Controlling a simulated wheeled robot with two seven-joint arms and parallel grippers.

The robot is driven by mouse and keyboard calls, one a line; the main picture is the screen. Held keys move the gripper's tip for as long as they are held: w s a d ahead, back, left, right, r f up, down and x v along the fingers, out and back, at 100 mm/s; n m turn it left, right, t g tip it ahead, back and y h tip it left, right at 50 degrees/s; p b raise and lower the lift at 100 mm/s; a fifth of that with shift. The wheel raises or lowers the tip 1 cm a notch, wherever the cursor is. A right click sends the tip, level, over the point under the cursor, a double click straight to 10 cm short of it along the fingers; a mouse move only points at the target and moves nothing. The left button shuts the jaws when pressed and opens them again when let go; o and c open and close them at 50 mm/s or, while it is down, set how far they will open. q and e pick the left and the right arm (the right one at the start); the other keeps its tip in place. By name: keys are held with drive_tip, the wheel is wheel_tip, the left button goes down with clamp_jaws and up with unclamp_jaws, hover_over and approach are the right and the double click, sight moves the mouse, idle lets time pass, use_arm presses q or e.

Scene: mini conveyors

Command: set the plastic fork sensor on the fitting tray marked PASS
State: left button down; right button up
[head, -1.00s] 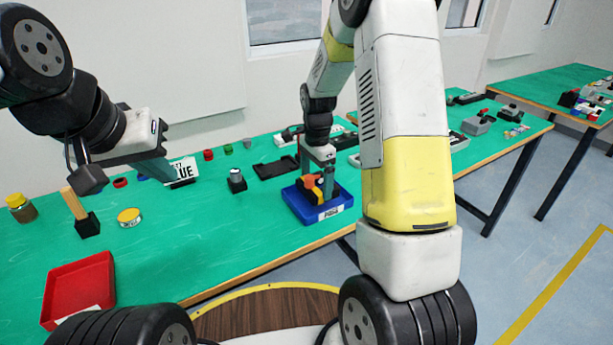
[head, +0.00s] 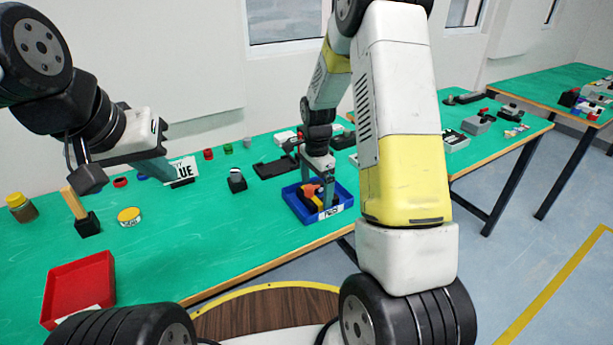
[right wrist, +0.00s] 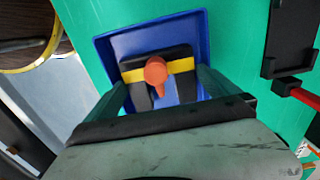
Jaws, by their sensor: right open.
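The plastic fork sensor (right wrist: 157,74), black with a yellow band and an orange-red knob, lies in the blue tray (right wrist: 200,30). In the head view the blue tray (head: 295,209) has a white label on its front wall, too small to read surely.
A red tray (head: 78,282) stands at the front left. A wooden-handled tool (head: 75,203), a yellow-lidded jar (head: 20,207), a yellow tin (head: 129,216) and a sign (head: 183,170) stand left. A black tray (head: 275,168) lies behind the blue one. The bench between red and blue trays is mostly clear.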

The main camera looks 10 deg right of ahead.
wheel_tip(320, 180, up, 12)
drive_tip(key=f, duration=0.1)
drive_tip(key=s+r+n+t+y, duration=0.1)
drive_tip(key=s+r+n+t, duration=0.2)
drive_tip(key=s+r+n, duration=0.7)
drive_tip(key=s+a+r+n+t, duration=0.1)
drive_tip(key=s+r+n, duration=0.1)
drive_tip(key=s, duration=0.5)
drive_tip(key=s+r+n+t+y, duration=0.1)
drive_tip(key=s+r+n+t, duration=0.1)
drive_tip(key=s+r, duration=0.2)
drive_tip(key=shift+s+a+n, duration=0.3)
drive_tip(key=shift+s+a, duration=0.05)
drive_tip(key=shift+s, duration=1.2)
